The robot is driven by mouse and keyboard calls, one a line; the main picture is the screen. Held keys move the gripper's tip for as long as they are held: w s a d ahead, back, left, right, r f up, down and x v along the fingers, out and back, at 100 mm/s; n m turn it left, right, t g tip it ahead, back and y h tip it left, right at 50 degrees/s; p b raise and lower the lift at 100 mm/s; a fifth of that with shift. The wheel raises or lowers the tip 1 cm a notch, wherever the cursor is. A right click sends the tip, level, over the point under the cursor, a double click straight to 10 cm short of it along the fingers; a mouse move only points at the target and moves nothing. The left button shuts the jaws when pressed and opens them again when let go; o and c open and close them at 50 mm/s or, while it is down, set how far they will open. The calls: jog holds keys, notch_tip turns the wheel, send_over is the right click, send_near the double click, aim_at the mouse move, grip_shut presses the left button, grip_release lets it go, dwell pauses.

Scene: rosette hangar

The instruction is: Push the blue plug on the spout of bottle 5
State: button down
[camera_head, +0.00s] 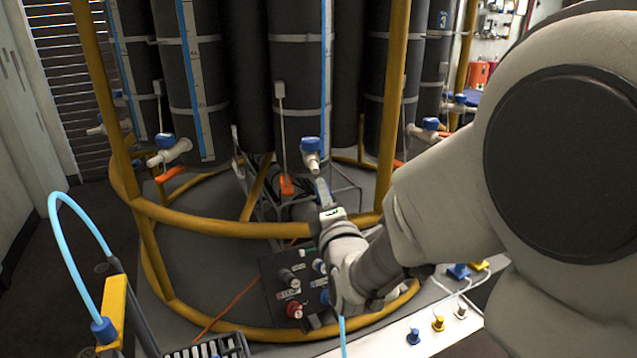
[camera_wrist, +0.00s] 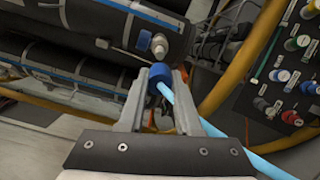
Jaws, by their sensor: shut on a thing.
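My gripper (camera_wrist: 161,82) is shut on a blue plug (camera_wrist: 160,73), held between the fingertips, with a light blue hose trailing from it to the lower right. The spout (camera_wrist: 158,44) is just beyond the plug in the wrist view, pale, with a blue knob (camera_wrist: 143,40) beside it. Plug and spout look close, with a small apparent gap; contact cannot be told. In the head view my gripper (camera_head: 324,190) is just below the middle bottle's spout (camera_head: 312,160), on a dark bottle (camera_head: 297,85). No number 5 is readable, and the plug is not clear there.
A yellow frame (camera_head: 235,227) rings the bottles, with an upright right of the middle one. A control panel (camera_head: 297,285) with knobs is below. Other spouts (camera_head: 172,150) stick out left and right. A light blue hose (camera_head: 66,205) arches at the left near a yellow holder (camera_head: 112,305).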

aim_at(316, 172)
jog(key=shift+w+a+p, duration=0.2)
jog(key=shift+w, duration=1.25)
jog(key=shift+w+a+p, duration=0.15)
jog(key=shift+w+p, duration=0.05)
jog(key=shift+w, duration=1.2)
jog(key=shift+b, duration=0.75)
jog(key=shift+w+a, duration=0.1)
jog(key=shift+w, duration=0.45)
dwell(0.4)
jog(key=c, duration=0.5)
grip_release()
jog(key=shift+s, duration=0.15)
